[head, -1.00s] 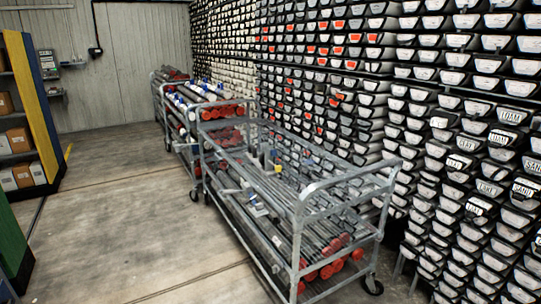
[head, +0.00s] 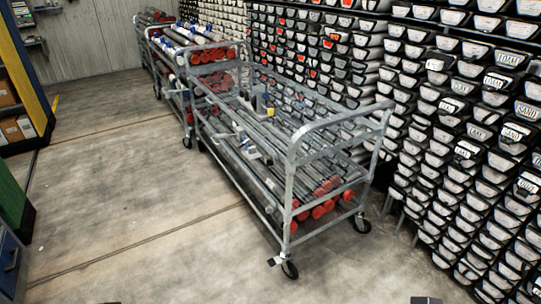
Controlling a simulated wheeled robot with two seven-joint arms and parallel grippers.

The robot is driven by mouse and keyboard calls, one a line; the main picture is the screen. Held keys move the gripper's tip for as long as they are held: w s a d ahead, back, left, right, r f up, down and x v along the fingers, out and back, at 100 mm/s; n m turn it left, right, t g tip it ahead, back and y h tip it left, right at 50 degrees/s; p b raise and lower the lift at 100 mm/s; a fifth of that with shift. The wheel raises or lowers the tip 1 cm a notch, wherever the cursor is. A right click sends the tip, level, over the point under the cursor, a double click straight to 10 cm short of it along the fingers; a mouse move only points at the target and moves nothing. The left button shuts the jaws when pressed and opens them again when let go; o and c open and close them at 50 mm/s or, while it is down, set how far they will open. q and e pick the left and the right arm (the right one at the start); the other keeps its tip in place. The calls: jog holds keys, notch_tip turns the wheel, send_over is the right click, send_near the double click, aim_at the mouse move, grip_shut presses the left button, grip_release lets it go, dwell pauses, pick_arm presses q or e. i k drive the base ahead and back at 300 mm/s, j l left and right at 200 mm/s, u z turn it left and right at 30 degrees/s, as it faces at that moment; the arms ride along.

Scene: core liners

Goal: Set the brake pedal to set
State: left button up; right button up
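The grey metal cart (head: 290,165) stands in the middle of the head view, loaded with long tubes that have red end caps. Its near front caster (head: 290,270) rests on the floor. A small brake pedal (head: 274,262) sticks out to the left of this caster; it is too small to tell its setting. Another caster (head: 362,224) is at the cart's right front corner. Neither gripper shows clearly; small dark shapes at the bottom edge may be parts of my arms.
More loaded carts (head: 172,60) stand behind in line. A wall of stacked core liners (head: 465,140) runs along the right. A blue cabinet (head: 12,265) is at the left edge. The concrete floor (head: 120,190) left of and before the cart is clear.

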aim_at(272, 263)
jog(key=i+u, duration=0.3)
jog(key=i, duration=0.2)
jog(key=i+l+u, duration=0.25)
jog(key=i, duration=0.2)
jog(key=i+l+u, duration=0.3)
jog(key=i, duration=0.2)
jog(key=j, duration=0.1)
